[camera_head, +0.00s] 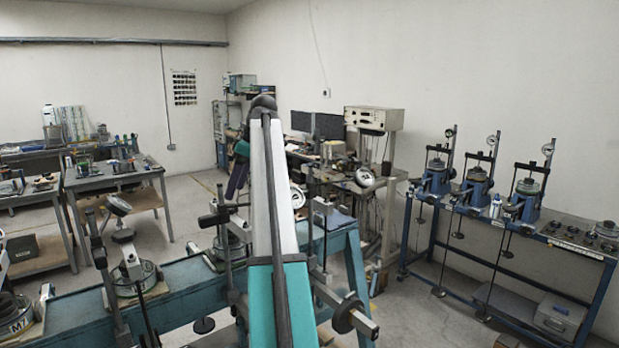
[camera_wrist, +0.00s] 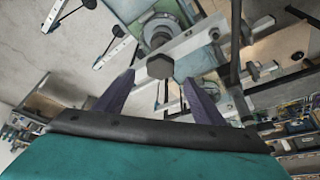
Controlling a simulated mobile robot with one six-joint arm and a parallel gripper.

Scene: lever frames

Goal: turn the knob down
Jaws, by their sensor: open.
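A dark, faceted knob (camera_wrist: 160,66) shows near the middle of the wrist view, beside a light metal bar (camera_wrist: 192,40). My gripper (camera_wrist: 159,77) has its two purple fingers spread apart, one on each side of the knob in the picture. I cannot tell how far the knob lies beyond the fingertips; no contact shows. In the head view, a purple finger of my gripper (camera_head: 236,182) points down over the teal bench, and my arm hides part of the bench. I cannot tell for sure which part there is the knob.
The teal bench (camera_head: 195,286) carries metal rods, dial gauges and clamps close around my arm. A blue rack (camera_head: 440,255) with several test devices stands at the right. Grey tables (camera_head: 115,178) stand at the left. Bare floor shows between the benches.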

